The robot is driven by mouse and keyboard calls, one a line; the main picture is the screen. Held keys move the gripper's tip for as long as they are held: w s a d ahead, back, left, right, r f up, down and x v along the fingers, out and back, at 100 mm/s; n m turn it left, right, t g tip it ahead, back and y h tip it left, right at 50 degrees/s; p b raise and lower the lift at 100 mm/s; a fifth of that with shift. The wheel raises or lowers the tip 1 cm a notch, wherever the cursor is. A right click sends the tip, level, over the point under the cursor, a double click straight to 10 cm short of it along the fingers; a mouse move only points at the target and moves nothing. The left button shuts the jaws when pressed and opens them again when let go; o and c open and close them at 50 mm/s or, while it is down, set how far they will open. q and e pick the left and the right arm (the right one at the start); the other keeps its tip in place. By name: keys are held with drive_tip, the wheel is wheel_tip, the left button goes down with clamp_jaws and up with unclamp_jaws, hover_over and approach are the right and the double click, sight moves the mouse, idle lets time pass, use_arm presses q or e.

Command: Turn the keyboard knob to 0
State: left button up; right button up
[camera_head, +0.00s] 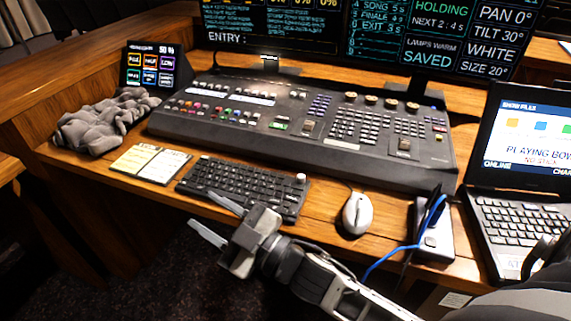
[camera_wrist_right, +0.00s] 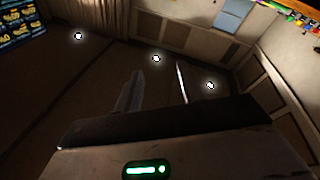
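The black keyboard (camera_head: 243,187) lies near the front edge of the desk. A small pale knob (camera_head: 301,178) sits at its far right corner. My right gripper (camera_head: 201,207) is in front of the keyboard, its fingers pointing left and apart from each other. The gripper is left of and nearer than the knob. In the right wrist view, the fingers (camera_wrist_right: 155,90) are parted with nothing between them, against a dark floor and panelled walls. My left gripper is not in view.
A white mouse (camera_head: 357,213) is right of the keyboard. A small box (camera_head: 436,240) with a blue cable and a laptop (camera_head: 515,215) stand further right. The mixing console (camera_head: 310,125) is behind. A notepad (camera_head: 150,162) and grey cloth (camera_head: 100,123) lie left.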

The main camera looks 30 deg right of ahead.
drive_tip(key=a+r+n+g+y, duration=0.4)
drive_tip(key=r+n+y, duration=0.3)
drive_tip(key=n, duration=0.2)
drive_tip(key=n+g+h+p, duration=0.2)
drive_tip(key=n+g+h, duration=1.15)
drive_tip(key=h, duration=0.45)
approach(301, 176)
drive_tip(key=shift+n, duration=0.25)
drive_tip(key=f, duration=0.8)
drive_tip(key=shift+d+f, duration=0.25)
drive_tip(key=shift+c, duration=0.2)
clamp_jaws()
